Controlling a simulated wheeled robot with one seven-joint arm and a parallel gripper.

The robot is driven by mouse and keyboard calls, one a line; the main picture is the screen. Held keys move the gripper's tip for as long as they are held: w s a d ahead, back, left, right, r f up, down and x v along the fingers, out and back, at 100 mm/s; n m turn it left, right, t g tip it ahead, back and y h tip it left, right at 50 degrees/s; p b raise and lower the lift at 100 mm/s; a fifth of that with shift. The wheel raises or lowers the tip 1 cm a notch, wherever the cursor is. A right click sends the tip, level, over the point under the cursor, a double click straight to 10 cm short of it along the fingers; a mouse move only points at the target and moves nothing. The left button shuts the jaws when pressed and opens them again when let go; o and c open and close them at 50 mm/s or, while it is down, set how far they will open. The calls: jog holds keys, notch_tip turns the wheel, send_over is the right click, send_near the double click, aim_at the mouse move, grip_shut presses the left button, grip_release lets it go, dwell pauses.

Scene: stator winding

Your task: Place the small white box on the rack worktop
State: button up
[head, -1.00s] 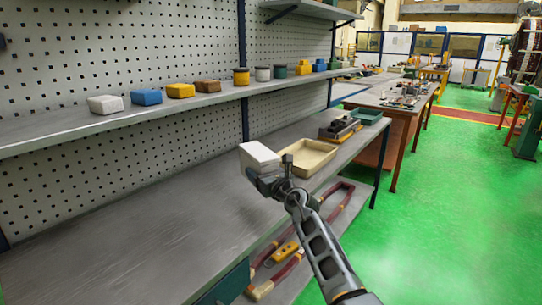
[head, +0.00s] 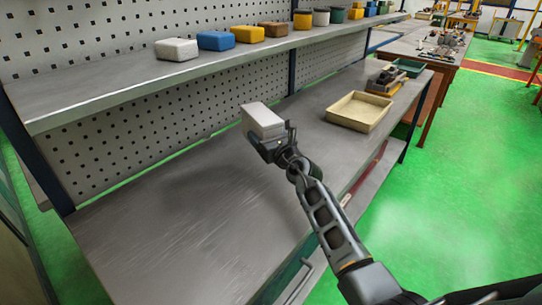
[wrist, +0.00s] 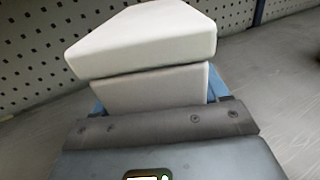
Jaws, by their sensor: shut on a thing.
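The small white box (head: 263,121) is held by my gripper (head: 272,146) above the rack worktop (head: 190,215). In the wrist view the white box (wrist: 150,40) fills the upper middle, in front of the gripper body (wrist: 165,130). My gripper is shut on the box; its fingertips are mostly hidden. The worktop is a grey metal surface with a wide bare area to the left of and below the box in the head view. The box appears clear of the worktop, but the exact gap cannot be told.
A beige tray (head: 360,111) sits on the worktop to the right of the box. Dark tooling (head: 386,80) and a green tray (head: 408,67) stand farther back. The shelf above (head: 100,88) holds another white box (head: 177,49), a blue box (head: 216,40) and several other items.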

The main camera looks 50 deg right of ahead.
jog(key=s+a+f, duration=0.2)
jog(key=a, duration=0.1)
jog(key=s+a+f, duration=0.1)
jog(key=a, duration=0.1)
jog(key=shift+a+f, duration=0.25)
jog(key=shift+f, duration=0.1)
notch_tip(320, 180, down, 4)
jog(key=b, duration=0.3)
jog(key=shift+b, duration=0.35)
jog(key=shift+f, duration=0.15)
jog(key=o, duration=1.3)
